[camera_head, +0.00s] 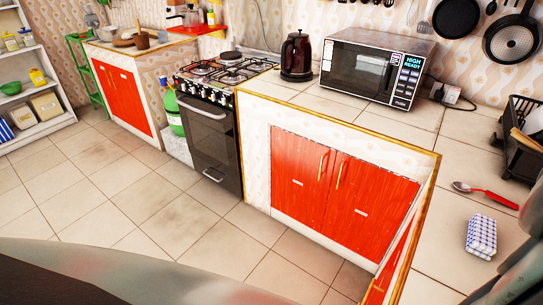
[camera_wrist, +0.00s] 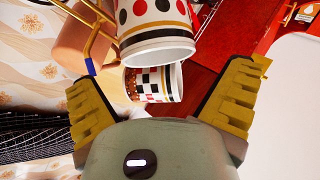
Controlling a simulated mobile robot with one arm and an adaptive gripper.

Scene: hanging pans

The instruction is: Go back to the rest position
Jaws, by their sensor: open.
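My gripper (camera_wrist: 165,84) shows in the wrist view with its two yellow ridged fingers spread wide apart. Nothing is held between them. Beyond the fingers is a white cup with red and black dots (camera_wrist: 155,22), and below it a second cup with a black and red check pattern (camera_wrist: 146,84). Both cups look apart from the fingers, though depth is hard to judge. The gripper is not seen in the head view. Black pans (camera_head: 511,40) hang on the wall at the upper right of the head view.
A gold wire rack (camera_wrist: 100,37) is near the cups. The worktop (camera_head: 410,135) holds a microwave (camera_head: 372,67), a kettle (camera_head: 297,55), a red-handled spoon (camera_head: 485,194), a blue-white sponge (camera_head: 481,236) and a black dish rack (camera_head: 522,113). A stove (camera_head: 212,125) stands left. The tiled floor (camera_head: 120,190) is clear.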

